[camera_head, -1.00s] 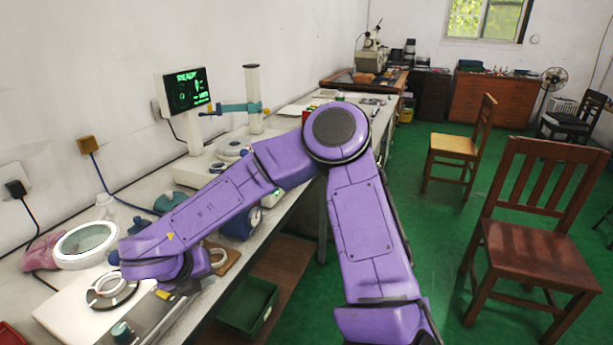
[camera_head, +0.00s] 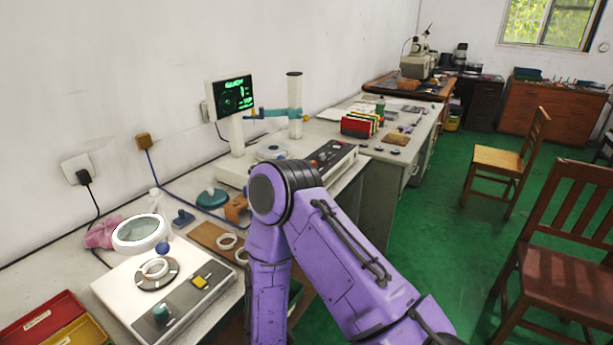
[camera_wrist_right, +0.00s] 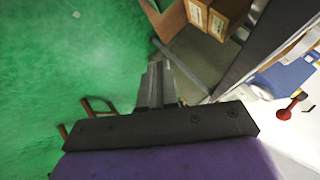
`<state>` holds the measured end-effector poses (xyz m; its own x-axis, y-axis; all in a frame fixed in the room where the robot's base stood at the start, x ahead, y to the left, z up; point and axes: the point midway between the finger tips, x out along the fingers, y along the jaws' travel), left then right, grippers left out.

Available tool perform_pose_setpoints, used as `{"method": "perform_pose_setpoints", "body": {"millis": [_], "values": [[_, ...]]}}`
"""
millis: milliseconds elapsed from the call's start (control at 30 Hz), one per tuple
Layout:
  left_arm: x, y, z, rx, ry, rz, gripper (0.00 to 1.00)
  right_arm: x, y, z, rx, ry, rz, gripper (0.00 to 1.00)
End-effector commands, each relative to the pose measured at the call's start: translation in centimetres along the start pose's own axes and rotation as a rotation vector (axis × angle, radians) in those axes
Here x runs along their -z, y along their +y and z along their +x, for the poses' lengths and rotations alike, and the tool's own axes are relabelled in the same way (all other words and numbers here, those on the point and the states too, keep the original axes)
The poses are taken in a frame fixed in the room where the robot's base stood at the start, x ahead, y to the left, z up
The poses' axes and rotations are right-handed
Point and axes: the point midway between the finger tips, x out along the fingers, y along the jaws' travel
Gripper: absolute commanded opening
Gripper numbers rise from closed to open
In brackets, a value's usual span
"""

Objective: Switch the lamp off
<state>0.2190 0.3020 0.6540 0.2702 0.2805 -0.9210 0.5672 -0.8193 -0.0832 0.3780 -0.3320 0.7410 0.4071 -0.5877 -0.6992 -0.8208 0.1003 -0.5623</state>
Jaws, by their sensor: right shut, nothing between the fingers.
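A white ring-shaped magnifier lamp (camera_head: 141,232) stands tilted over the back left corner of a white instrument base. Its rim looks bright, but I cannot tell for sure whether it is lit. The white base (camera_head: 125,287) carries a dark disc with a pale ring, a yellow rocker switch (camera_head: 200,283) and a teal knob (camera_head: 161,312). My right arm is folded in front of the bench, and its gripper is hidden in the head view. In the right wrist view my right gripper (camera_wrist_right: 155,85) is shut and empty above the green floor. My left gripper is not in view.
A display (camera_head: 232,97) and a measuring device with a column (camera_head: 294,105) stand farther along the bench. Red and yellow trays (camera_head: 45,320) lie at lower left. A brown board (camera_head: 208,236) with rings lies beside the base. Chairs (camera_head: 555,235) stand on the right.

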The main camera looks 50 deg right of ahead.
Motion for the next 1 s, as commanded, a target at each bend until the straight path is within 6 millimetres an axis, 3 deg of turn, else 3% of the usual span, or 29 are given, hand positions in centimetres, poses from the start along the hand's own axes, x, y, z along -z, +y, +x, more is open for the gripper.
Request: {"method": "perform_pose_setpoints", "body": {"millis": [200, 500, 1000], "values": [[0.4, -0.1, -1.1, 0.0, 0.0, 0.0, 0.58, -0.1, 4.2, -0.6, -0.013, -0.091, -0.352, 0.0], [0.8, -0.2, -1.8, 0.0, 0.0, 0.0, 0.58, 0.1, 8.7, -1.6, -0.028, -0.203, -0.696, 0.0], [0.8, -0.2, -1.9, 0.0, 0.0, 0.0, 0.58, 0.2, 10.4, -1.9, -0.034, -0.243, -0.807, 0.0]]}}
